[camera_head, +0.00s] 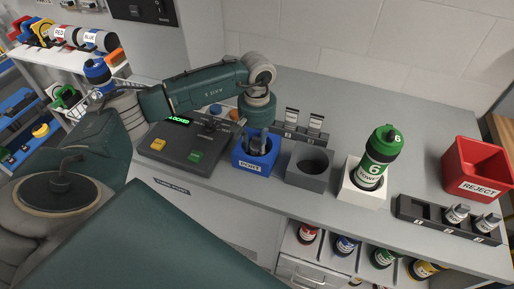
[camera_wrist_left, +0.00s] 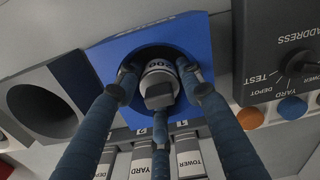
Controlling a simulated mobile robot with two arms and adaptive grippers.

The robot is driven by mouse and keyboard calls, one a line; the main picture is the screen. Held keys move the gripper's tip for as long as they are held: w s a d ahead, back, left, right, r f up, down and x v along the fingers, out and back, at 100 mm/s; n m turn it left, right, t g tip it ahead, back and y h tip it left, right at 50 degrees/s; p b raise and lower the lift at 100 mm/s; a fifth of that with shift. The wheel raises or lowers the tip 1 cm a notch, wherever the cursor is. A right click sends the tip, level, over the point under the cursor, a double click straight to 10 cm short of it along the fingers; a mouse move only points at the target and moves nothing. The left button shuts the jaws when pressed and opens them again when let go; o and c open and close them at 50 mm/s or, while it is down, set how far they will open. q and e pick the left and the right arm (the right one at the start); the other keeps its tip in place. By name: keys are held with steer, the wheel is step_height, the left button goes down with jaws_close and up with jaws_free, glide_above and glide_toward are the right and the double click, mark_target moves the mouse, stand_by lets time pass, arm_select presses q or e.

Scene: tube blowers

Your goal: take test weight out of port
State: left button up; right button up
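The test weight is a grey cylinder with a flat knob and a dark printed band (camera_wrist_left: 158,85), seated in the round hole of the blue port (camera_wrist_left: 112,58). In the head view the blue port (camera_head: 254,167), marked PORT, stands on the counter, and the weight is hidden by fingers. My left gripper (camera_head: 258,145) points down over it. In the left wrist view its three blue-grey fingers (camera_wrist_left: 163,98) are spread around the weight, tips at the hole. A gap shows on the weight's left; contact on the right is unclear. My right gripper is not in view.
A grey control box (camera_head: 185,147) with buttons stands left of the port. A grey block (camera_head: 310,168) with an empty hole stands to its right.

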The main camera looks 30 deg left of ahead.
arm_select(q)
steer(key=shift+r, duration=0.1)
jaws_close()
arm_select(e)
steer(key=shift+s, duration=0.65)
